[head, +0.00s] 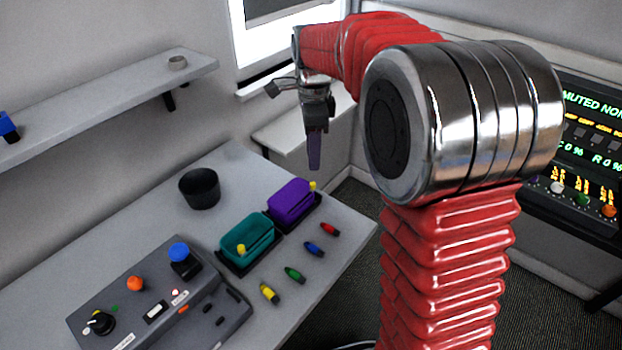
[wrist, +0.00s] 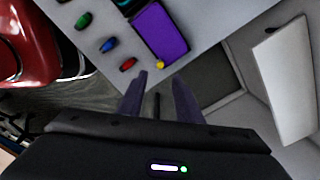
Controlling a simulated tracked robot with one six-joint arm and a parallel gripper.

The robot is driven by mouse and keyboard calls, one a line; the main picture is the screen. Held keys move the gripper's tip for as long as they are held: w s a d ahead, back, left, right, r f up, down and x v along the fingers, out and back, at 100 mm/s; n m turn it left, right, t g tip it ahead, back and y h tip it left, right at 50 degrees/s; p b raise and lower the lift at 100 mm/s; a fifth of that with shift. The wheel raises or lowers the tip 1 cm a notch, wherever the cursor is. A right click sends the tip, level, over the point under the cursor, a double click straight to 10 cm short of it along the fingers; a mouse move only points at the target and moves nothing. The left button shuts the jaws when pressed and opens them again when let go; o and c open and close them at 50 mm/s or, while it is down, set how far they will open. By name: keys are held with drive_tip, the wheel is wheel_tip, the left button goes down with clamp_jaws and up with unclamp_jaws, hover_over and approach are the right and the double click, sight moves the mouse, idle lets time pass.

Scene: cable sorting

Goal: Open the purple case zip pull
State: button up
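The purple case (head: 290,203) sits in a black tray near the table's far right edge. A small yellow zip pull (head: 312,186) shows at its far right corner. The wrist view shows the purple case (wrist: 160,42) from above, with the yellow pull (wrist: 159,64) at its lower edge. My gripper (head: 314,166) hangs in the air above and beyond the case, pointing down. In the wrist view my gripper's two fingers (wrist: 160,92) are spread apart with nothing between them. The pull lies ahead of the fingertips in that view, apart from them.
A teal case (head: 246,236) with a yellow pull stands beside the purple one. Red, blue, green and yellow connectors (head: 314,249) lie along the table's front edge. A black cup (head: 200,188) and a grey control box (head: 150,296) stand further left. A shelf (head: 110,105) is on the wall.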

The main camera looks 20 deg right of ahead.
sight(313, 183)
wheel_tip(313, 183, down, 9)
idle(0.4)
drive_tip(key=shift+c, duration=0.3)
clamp_jaws()
idle(0.4)
